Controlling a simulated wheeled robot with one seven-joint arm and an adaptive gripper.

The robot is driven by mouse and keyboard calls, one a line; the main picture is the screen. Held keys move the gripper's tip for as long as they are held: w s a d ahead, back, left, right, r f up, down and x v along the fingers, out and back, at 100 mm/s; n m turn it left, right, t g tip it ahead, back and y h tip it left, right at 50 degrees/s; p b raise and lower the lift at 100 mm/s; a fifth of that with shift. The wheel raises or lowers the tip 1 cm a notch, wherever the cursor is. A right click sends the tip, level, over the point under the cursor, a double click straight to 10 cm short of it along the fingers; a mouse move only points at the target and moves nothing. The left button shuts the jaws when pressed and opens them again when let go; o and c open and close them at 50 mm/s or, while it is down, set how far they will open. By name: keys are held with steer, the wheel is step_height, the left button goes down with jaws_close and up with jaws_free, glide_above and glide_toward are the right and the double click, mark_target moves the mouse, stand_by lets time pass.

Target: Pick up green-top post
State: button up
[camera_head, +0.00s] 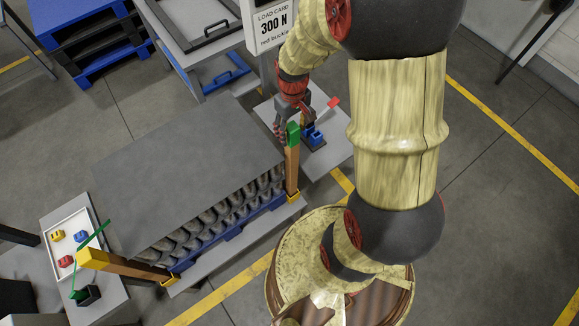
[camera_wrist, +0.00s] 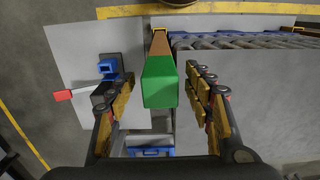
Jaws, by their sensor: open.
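The green-top post is a brown upright post (camera_head: 292,172) with a green cap, standing at the right corner of the can stack in the head view. Its green cap (camera_wrist: 160,84) fills the middle of the wrist view. My gripper (camera_head: 287,128) is at the post's top. In the wrist view my gripper (camera_wrist: 158,98) is open, with one finger on each side of the green cap and a visible gap on both sides. The post's lower part is partly hidden behind its cap in the wrist view.
A grey-topped can stack (camera_head: 190,175) stands left of the post on a blue pallet. A yellow-top post (camera_head: 120,265) stands at its near-left corner. A small table (camera_head: 325,155) with a blue device (camera_head: 312,135) is right of my gripper. A load card (camera_head: 273,24) reads 300 N, red buckle.

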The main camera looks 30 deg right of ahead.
step_height(320, 180, down, 6)
steer(key=shift+f+b, duration=0.2)
steer(key=shift+b, duration=0.75)
steer(key=shift+r, duration=0.1)
steer(key=shift+c, duration=1.1)
steer(key=c, duration=1.1)
jaws_close()
